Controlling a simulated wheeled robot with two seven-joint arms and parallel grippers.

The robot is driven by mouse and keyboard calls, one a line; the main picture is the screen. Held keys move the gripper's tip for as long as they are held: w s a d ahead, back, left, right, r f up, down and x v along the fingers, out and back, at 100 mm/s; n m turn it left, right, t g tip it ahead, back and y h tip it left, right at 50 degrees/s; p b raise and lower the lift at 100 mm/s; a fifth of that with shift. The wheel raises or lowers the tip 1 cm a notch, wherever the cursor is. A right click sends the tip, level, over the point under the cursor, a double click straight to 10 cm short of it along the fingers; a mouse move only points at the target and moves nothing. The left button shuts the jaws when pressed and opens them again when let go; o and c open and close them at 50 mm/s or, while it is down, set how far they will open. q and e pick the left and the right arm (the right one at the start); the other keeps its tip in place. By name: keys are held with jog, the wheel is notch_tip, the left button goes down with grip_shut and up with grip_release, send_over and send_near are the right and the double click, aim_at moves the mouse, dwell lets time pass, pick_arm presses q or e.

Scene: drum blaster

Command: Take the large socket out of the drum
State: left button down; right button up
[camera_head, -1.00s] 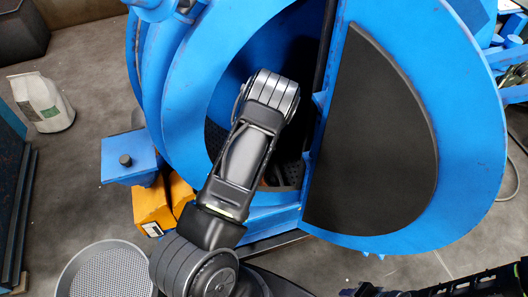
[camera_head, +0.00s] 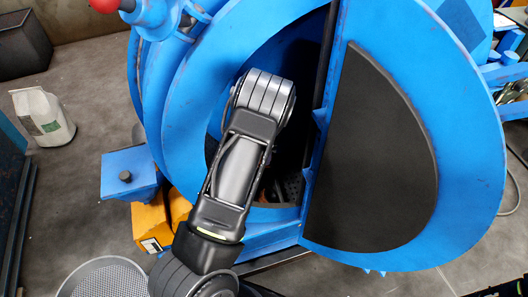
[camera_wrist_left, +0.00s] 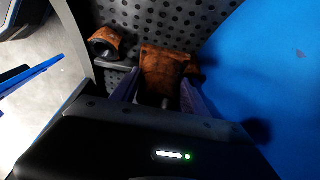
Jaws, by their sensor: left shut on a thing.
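The blue drum (camera_head: 240,45) stands ahead with its opening facing me in the head view. My left arm reaches into that opening, and its gripper is hidden there. In the left wrist view my left gripper (camera_wrist_left: 158,93) is shut on a rusty brown piece, apparently the large socket (camera_wrist_left: 163,67), with a dark finger on each side of it. The piece is in front of the perforated drum wall (camera_wrist_left: 165,17); whether it touches the wall is unclear. Another rusty piece with a round hole (camera_wrist_left: 105,43) lies to its left. My right gripper is not in view.
A black half-round panel (camera_head: 370,150) covers the right part of the drum's front. A round perforated basket (camera_head: 105,280) is at the lower left. A blue bracket (camera_head: 130,170), yellow blocks (camera_head: 150,225) and a white bag (camera_head: 42,117) are at the left.

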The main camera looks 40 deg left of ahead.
pick_arm(q)
jog(key=shift+w+r, duration=0.1)
jog(key=shift+r, duration=0.1)
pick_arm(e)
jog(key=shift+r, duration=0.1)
